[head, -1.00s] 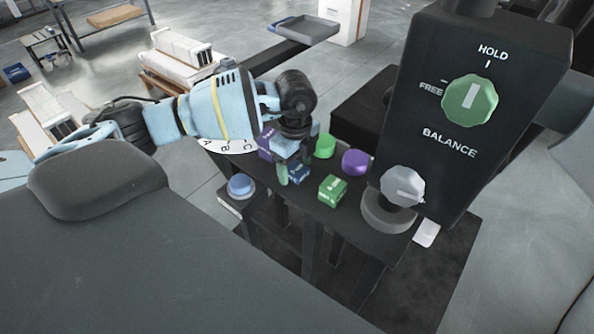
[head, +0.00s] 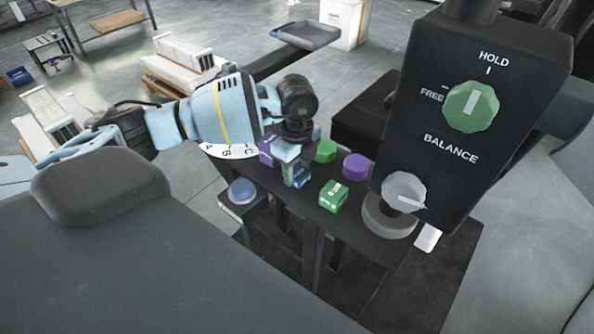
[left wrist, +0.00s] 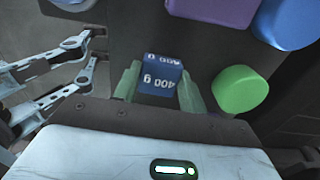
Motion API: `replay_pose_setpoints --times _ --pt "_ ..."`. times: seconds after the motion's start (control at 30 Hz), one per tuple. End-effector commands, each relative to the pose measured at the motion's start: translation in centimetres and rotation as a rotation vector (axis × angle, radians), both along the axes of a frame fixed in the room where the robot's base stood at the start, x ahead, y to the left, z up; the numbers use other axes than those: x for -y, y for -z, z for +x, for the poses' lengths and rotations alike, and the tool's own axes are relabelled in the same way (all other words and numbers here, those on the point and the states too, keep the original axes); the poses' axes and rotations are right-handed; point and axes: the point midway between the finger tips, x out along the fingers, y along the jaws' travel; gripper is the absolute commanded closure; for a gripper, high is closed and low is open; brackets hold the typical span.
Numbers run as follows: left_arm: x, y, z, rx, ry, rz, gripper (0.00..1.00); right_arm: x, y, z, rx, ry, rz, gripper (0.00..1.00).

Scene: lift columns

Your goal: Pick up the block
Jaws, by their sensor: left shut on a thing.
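A small blue block (head: 301,179) is at the dark table's left part in the head view, partly hidden by my left gripper. In the left wrist view the blue block (left wrist: 161,80) shows "400 g" on its faces. My left gripper (head: 297,173) comes down over it from above, with its green fingers on either side of the block. The left gripper (left wrist: 160,88) is shut on the block. I cannot tell whether the block touches the table. My right gripper is not in view.
A green block (head: 333,196), a purple block (head: 266,151), a green cylinder (head: 326,151) and a purple cylinder (head: 355,167) stand close by. A black panel (head: 470,110) with knobs rises at the right. A blue button (head: 242,190) is at the left.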

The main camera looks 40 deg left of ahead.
Motion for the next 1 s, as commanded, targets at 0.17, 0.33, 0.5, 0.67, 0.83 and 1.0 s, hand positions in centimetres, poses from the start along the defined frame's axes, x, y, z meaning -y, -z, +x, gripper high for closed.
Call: replay_pose_setpoints --times 0.17,0.33,0.5,0.67,0.83,1.0 --pt "0.0 -2.4 0.2 0.008 -0.001 -0.001 0.94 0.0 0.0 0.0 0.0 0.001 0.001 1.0" --pt "1.2 -3.6 -1.9 0.003 0.006 -0.001 0.94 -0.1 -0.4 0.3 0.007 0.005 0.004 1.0" --pt "3.2 -4.0 -5.3 0.005 0.006 -0.001 0.94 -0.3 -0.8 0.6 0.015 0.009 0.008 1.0" --pt "5.2 -4.3 -8.6 0.004 0.006 -0.001 0.94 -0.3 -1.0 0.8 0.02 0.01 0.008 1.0" --pt "6.8 -4.6 -11.4 0.004 0.003 -0.001 0.94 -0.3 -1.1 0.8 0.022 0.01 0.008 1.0" --pt "7.8 -4.8 -13.0 0.004 0.001 -0.001 0.94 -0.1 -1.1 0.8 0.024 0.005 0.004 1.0"
